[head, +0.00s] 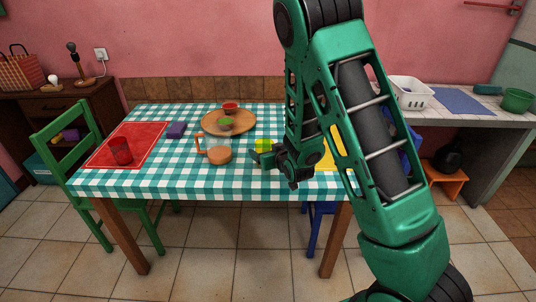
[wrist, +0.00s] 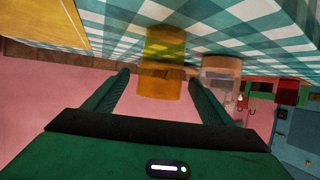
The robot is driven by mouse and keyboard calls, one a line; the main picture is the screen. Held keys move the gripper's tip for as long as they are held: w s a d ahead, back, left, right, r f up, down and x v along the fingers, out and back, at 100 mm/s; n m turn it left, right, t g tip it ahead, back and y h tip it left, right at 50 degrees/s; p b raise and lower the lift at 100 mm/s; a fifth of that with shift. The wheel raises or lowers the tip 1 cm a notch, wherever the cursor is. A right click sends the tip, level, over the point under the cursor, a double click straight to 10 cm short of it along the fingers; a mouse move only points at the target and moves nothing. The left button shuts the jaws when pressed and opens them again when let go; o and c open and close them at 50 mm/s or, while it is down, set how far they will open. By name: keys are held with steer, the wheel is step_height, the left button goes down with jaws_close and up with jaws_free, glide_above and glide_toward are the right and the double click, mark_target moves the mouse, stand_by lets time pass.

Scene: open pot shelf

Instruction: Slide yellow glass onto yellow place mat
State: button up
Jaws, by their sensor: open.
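The yellow glass (head: 263,145) stands on the checked tablecloth, just left of my gripper (head: 264,158). In the wrist view, which shows the table at the top, the yellow glass (wrist: 162,62) is see-through and lies between the two fingers near their tips. My gripper (wrist: 159,77) is open, with a visible gap on each side of the glass. The yellow place mat (head: 331,150) lies to the right of the glass, largely hidden behind my arm. A corner of the yellow mat shows at upper left in the wrist view (wrist: 45,22).
A clear jug (head: 217,152) with an orange handle stands close left of the glass. Behind are a round wooden tray (head: 212,124) with bowls and a purple item (head: 177,130). A red glass (head: 121,151) stands on a red mat (head: 143,134) at left. The front tablecloth strip is clear.

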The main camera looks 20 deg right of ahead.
steer(key=shift+x, duration=1.4)
steer(key=c, duration=1.2)
steer(key=shift+s+d+r, duration=0.1)
steer(key=shift+s+d, duration=0.8)
steer(key=shift+d, duration=2.45)
steer(key=shift+s+d+f, duration=0.1)
steer(key=shift+s+d, duration=0.8)
steer(key=shift+d, duration=2.5)
steer(key=shift+s+d+r, duration=0.1)
steer(key=shift+s+d, duration=0.8)
steer(key=shift+d, duration=2.45)
steer(key=o, duration=1.2)
steer(key=shift+s, duration=0.15)
